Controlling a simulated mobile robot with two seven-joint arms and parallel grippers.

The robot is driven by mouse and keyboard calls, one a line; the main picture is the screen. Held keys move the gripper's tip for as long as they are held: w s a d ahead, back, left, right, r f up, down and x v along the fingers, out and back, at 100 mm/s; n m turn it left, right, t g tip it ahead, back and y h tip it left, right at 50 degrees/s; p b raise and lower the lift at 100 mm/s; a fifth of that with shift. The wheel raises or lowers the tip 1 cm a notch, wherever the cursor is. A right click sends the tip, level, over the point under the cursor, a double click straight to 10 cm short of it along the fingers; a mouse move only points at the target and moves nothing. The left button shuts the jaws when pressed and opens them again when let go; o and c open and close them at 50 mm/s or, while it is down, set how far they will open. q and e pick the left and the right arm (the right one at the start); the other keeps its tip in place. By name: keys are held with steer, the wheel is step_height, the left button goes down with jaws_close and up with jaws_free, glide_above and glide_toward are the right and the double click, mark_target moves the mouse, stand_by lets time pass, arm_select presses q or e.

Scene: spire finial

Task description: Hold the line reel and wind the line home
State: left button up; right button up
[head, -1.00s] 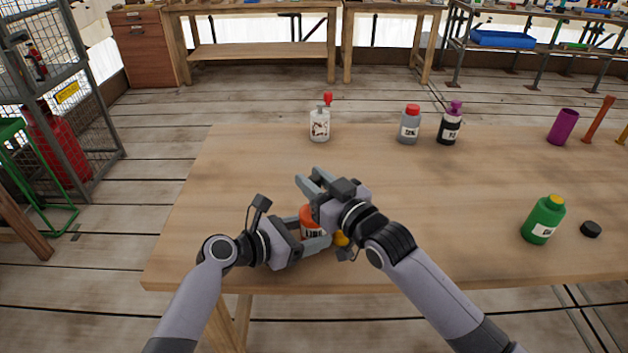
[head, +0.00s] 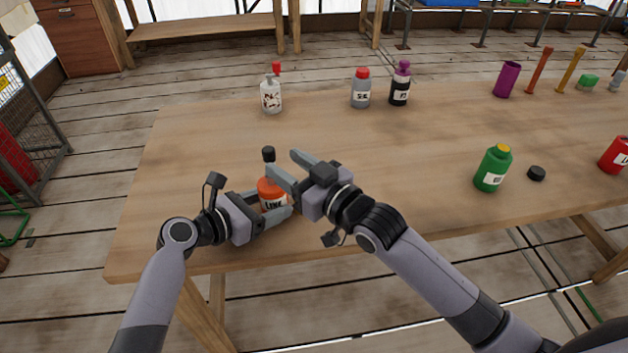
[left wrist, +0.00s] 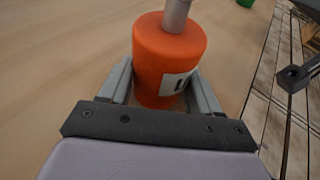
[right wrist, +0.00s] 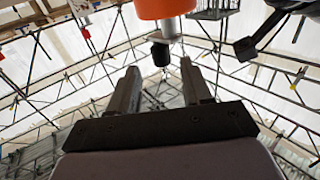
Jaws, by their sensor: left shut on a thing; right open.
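The line reel is an orange cylinder (head: 271,194) with a white label, partly hidden behind my right gripper in the head view. My left gripper (head: 276,204) is shut on the reel's body, one finger on each side; in the left wrist view the reel (left wrist: 168,50) stands between them. A grey stem (left wrist: 177,14) rises from its top. A black knob (head: 268,153) shows above the reel. My right gripper (head: 286,166) is open and empty beside the reel's top. In the right wrist view the knob (right wrist: 160,52) is just beyond the fingertips, apart from them.
A white bottle (head: 271,96), grey bottle (head: 361,90) and black bottle (head: 400,88) stand at the back. The middle of the table is clear.

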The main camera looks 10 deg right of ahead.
steer(key=v, duration=0.6)
steer(key=shift+s+d, duration=0.1)
stand_by(0.4)
arm_select(q)
steer(key=o, duration=0.9)
steer(key=shift+c, duration=0.2)
steer(key=shift+s, duration=0.1)
